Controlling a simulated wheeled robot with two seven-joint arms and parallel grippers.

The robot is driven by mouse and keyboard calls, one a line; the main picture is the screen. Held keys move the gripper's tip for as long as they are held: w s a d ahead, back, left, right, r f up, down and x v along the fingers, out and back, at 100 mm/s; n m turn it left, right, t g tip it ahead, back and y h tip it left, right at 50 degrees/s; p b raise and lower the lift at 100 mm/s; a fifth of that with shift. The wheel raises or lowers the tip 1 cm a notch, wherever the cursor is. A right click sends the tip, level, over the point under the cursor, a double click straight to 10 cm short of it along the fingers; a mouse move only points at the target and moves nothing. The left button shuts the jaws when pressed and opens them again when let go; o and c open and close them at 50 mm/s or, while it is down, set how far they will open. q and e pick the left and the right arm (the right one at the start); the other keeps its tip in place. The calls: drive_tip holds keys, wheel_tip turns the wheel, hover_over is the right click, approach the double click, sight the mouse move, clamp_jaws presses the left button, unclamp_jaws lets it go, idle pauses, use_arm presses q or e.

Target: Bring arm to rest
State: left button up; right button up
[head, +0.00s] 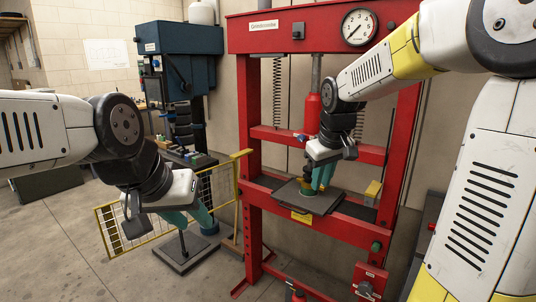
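My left gripper (190,217), with teal fingers, hangs in the air at the left, in front of the yellow-framed mesh guard. Its fingers point down; whether they are parted is unclear from this angle. My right gripper (321,177) reaches into the red press (249,140), its teal fingers pointing down just above the dark press plate (318,202). A small dark piece with a yellow-green base (308,190) stands on the plate right beside these fingers. I cannot tell whether the fingers touch it or how far apart they are.
The press's red ram (312,114) stands just above and behind my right gripper, between the red uprights. The yellow-framed guard (113,238) and a dark floor base (182,252) are near my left gripper. A blue drill machine (185,42) stands behind. Floor at lower left is clear.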

drive_tip(key=s+r+m+t+y, duration=0.1)
drive_tip(key=s+m, duration=0.3)
drive_tip(key=s, duration=1.6)
drive_tip(key=shift+r+m+t+y, duration=0.3)
drive_tip(key=shift+r+m+t, duration=0.1)
drive_tip(key=shift+t, duration=0.2)
drive_tip(key=shift+d, duration=0.1)
